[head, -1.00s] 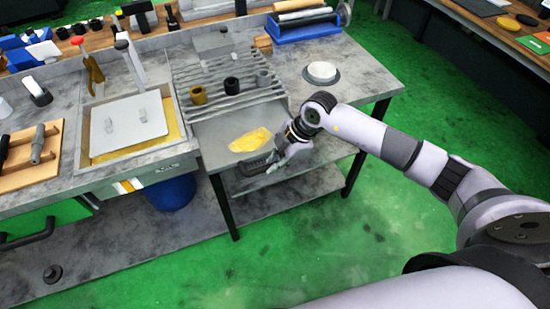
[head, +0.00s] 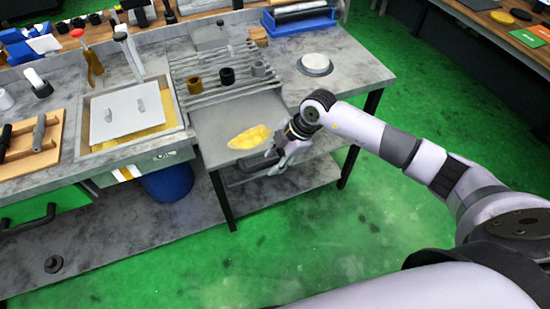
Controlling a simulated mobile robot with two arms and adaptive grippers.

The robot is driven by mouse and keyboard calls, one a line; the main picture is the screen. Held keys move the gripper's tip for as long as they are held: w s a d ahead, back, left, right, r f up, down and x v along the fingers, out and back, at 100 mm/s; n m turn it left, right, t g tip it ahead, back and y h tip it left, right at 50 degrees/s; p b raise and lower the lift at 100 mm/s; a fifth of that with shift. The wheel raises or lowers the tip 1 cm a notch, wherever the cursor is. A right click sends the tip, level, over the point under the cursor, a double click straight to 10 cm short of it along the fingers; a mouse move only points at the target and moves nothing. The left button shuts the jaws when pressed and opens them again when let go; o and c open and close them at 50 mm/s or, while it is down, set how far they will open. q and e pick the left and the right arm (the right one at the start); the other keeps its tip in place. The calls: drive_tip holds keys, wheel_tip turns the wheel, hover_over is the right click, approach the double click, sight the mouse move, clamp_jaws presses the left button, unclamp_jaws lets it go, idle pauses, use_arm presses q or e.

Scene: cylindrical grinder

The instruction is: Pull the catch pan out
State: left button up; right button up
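The catch pan (head: 222,118) is a flat grey tray under the slatted rack, sticking out toward me past the bench's front edge. A yellow lump (head: 250,137) lies on it near its front. My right gripper (head: 274,160) is at the pan's front right edge and seems closed on its handle. The fingers are small and dark, and the exact grip is partly hidden. My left gripper is not in view.
The slatted rack (head: 187,88) behind the pan holds several small cups. A lower shelf (head: 280,188) lies beneath. Green floor (head: 330,245) in front is clear.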

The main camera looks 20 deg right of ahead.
drive_tip(key=shift+d+r, duration=0.15)
drive_tip(key=shift+r, duration=0.15)
drive_tip(key=v, duration=1.1)
drive_tip(key=shift+r, duration=0.15)
